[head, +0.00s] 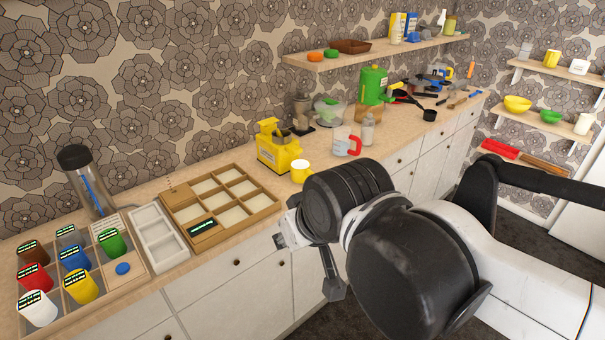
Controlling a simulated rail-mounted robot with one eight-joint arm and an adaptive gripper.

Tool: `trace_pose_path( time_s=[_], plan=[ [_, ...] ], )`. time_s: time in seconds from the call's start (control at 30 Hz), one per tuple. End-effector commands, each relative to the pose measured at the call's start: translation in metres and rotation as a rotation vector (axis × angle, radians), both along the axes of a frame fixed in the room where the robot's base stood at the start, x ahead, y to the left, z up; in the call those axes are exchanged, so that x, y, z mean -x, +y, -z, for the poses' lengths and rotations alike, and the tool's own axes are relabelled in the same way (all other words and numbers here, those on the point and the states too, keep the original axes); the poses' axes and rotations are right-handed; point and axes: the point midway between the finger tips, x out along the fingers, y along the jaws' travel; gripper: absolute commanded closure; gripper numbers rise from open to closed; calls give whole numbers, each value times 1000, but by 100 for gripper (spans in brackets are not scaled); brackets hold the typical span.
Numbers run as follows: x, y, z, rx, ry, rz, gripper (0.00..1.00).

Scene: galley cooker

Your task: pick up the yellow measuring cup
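My gripper (333,288) is mostly hidden by my arm; a dark finger-like part hangs in front of the counter's drawers, apart from the yellow cup. Its opening does not show.
A wooden tray with compartments (266,203), a white tray (161,238) and a rack of coloured containers (127,281) fill the counter's left. A wall shelf (375,50) hangs above. Floor space is open at right.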

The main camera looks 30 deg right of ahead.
Motion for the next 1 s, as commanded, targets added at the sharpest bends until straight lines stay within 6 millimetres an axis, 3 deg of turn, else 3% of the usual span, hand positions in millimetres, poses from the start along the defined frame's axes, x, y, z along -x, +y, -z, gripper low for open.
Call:
trace_pose_path(
  time_s=[0.3, 0.77, 1.0],
  plan=[
    [0, 0, 0, 0, 0, 0, 99],
    [0, 0, 0, 0, 0, 0, 38],
    [0, 0, 0, -1, 0, 1, 38]
  ],
)
